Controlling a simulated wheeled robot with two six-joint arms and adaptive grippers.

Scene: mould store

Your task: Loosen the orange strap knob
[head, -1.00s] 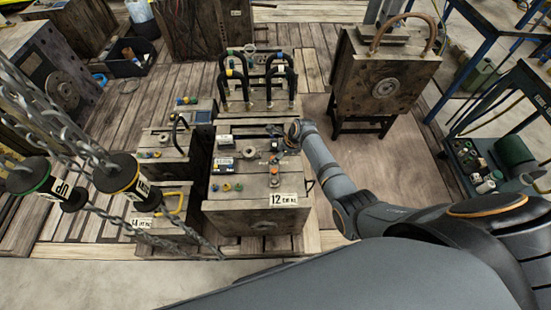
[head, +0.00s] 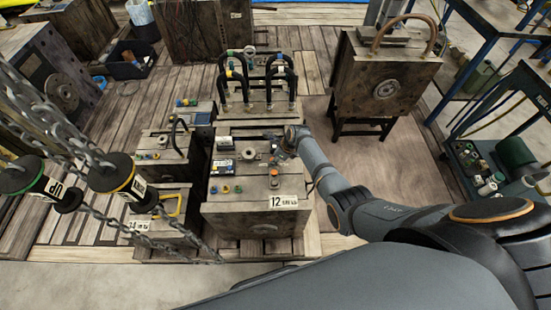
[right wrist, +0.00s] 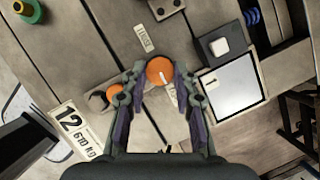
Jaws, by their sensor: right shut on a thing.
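An orange knob (right wrist: 160,71) with a white mark sits on the top of mould 12 (right wrist: 200,30), between my right fingertips in the right wrist view. My right gripper (right wrist: 158,80) is shut on it, one finger on each side. A second orange knob-like piece (right wrist: 115,90) lies beside it, close to a dark hooked part, nearer the "12" label (right wrist: 76,130). In the head view my right gripper (head: 285,146) is over the top of the same mould, and the arm hides part of the area. My left gripper is not in view.
A bright plate (right wrist: 232,88) and a small white-topped block (right wrist: 218,46) lie close to the right finger. Black hoop handles (head: 257,80) stand behind. Chains with hanging pendants (head: 115,172) are at left. Another mould (head: 380,80) stands at back right.

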